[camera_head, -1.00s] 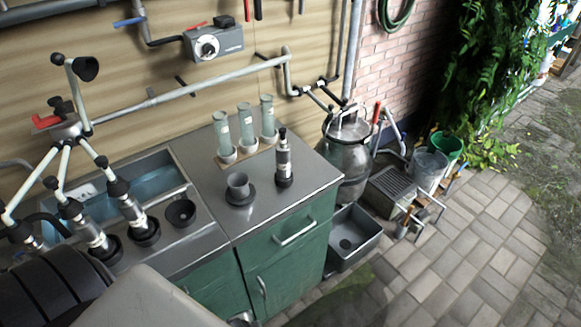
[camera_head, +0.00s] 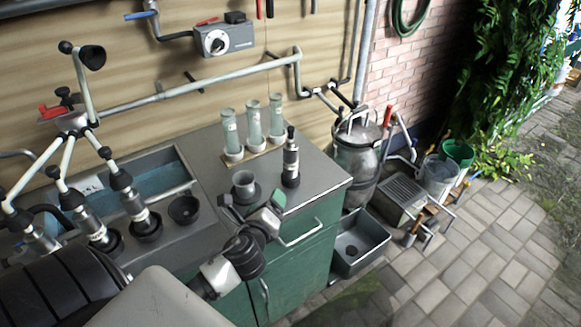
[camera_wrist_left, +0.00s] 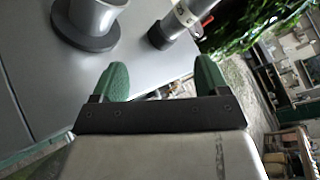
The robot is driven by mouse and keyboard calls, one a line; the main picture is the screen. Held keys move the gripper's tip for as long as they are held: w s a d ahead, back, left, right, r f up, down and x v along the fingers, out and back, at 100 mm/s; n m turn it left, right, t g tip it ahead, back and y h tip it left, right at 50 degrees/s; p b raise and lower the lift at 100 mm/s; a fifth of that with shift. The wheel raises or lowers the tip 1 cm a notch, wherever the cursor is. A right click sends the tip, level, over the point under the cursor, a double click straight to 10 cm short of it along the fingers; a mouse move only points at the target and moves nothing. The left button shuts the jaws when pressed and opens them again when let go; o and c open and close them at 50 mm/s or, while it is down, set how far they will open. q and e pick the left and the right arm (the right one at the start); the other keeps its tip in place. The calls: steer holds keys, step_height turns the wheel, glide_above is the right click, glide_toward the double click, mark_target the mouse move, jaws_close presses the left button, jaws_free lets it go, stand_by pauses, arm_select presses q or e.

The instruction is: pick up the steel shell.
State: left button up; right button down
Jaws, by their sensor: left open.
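The steel shell (camera_head: 291,157), a slim metal cylinder with a black top and a dark foot, stands upright on the steel counter (camera_head: 318,178). It also shows at the top of the left wrist view (camera_wrist_left: 184,18), cut off by the frame edge. My left gripper (camera_head: 253,206) is at the counter's front edge, nearer the camera than the shell. Its green-padded fingers are apart and empty; they also show in the left wrist view (camera_wrist_left: 160,78). The shell is beyond the fingertips, apart from them. My right gripper is not in view.
A grey cup on a dark round base (camera_head: 244,187) stands left of the shell, close to the gripper. Several glass tubes (camera_head: 253,125) stand behind. A milking cluster (camera_head: 95,190) and sink are at the left. A milk can (camera_head: 357,155) stands on the right.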

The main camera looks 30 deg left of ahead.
mark_target(287, 161)
arm_select(q)
steer(key=w+m+t, duration=0.1)
steer(key=m, duration=0.2)
steer(key=w+a+r+m+t+h, duration=0.1)
steer(key=w+m, duration=0.1)
steer(key=m, duration=0.2)
steer(key=w+r+m+t+h, duration=0.1)
steer(key=w+m, duration=0.1)
steer(key=m, duration=0.1)
steer(key=shift+a+m, duration=0.2)
steer(key=shift+m, duration=0.1)
steer(key=shift+m+h, duration=0.5)
steer(key=w, duration=0.5)
steer(key=shift+a+p, duration=0.3)
steer(key=shift+a, duration=0.1)
steer(key=shift+w+a+r+p, duration=0.1)
steer(key=shift+w+a, duration=0.1)
steer(key=shift+w, duration=0.8)
steer(key=shift+w+a+r+p, duration=0.1)
steer(key=shift+w+a+p, duration=0.1)
steer(key=shift+w, duration=0.75)
steer(key=shift+w+a+r+p, duration=0.1)
steer(key=shift+w+a, duration=0.1)
steer(key=shift+w, duration=0.8)
steer(key=shift+s+r, duration=0.1)
steer(key=shift+c, duration=0.4)
steer(key=c, duration=0.9)
steer(key=shift+c, duration=1.2)
steer(key=shift+r, duration=0.1)
